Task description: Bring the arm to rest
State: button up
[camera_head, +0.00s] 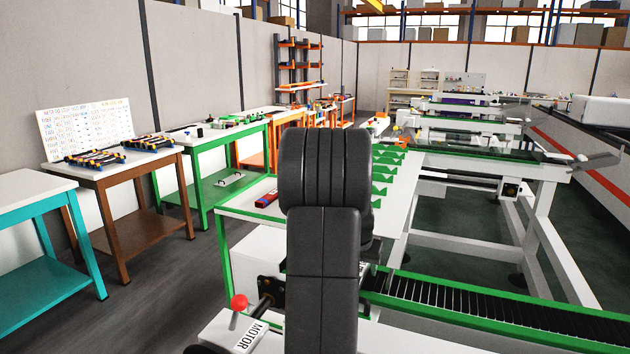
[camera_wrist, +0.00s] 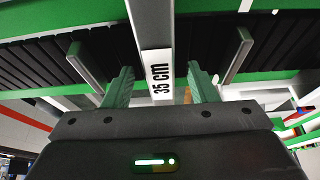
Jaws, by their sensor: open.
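My gripper (camera_wrist: 162,82) shows in the wrist view with its two green fingers apart. In the head view my dark arm stands upright in the middle of the picture, and the gripper itself cannot be made out there.
A green-framed roller conveyor (camera_head: 480,311) runs across the front right. A white green-edged table (camera_head: 246,196) with a red item (camera_head: 267,199) stands beside my arm. A brown table (camera_head: 120,171) and a teal table (camera_head: 25,191) line the left wall. Grey floor is free at left.

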jog(key=shift+r, duration=0.1)
dwell(0.3)
jog(key=shift+s+r, duration=0.1)
jog(key=b+v, duration=0.1)
jog(key=v, duration=1.2)
jog(key=x, duration=1.2)
jog(key=shift+f+p, duration=0.3)
jog(key=shift+p, duration=0.05)
jog(key=shift+w+d+f+p, duration=0.15)
jog(key=shift+w+f+p, duration=0.1)
jog(key=shift+w+p, duration=0.05)
notch_tip(320, 180, up, 10)
jog(key=p, duration=0.8)
jog(key=shift+r, duration=0.25)
